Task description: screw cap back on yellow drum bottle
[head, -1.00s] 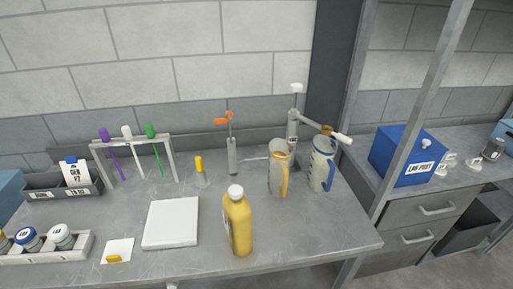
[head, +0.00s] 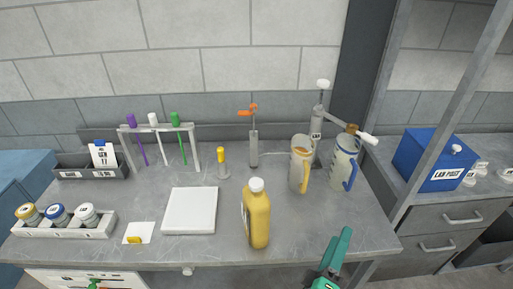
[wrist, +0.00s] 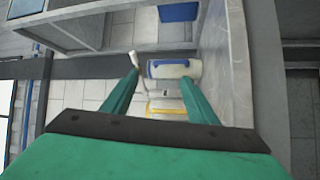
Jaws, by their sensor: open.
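The yellow drum bottle (head: 257,217) stands upright near the front edge of the bench in the head view. A white top (head: 256,185) shows on it; I cannot tell whether this is a cap or a bare neck. A small yellow piece (head: 135,239) lies on a white card (head: 148,229) at the front left; I cannot tell whether it is a cap. My green gripper (head: 341,246) is at the lower right, to the right of the bottle and apart from it. In the wrist view, my gripper (wrist: 132,75) is open, with its fingers spread and nothing held between them.
A jug with a yellow handle (head: 300,165) and a jug with a blue handle (head: 343,163) stand behind and right of the bottle. A white slab (head: 190,211) lies left of it. A tray of jars (head: 63,226) is at the far left. Bare bench lies around the bottle.

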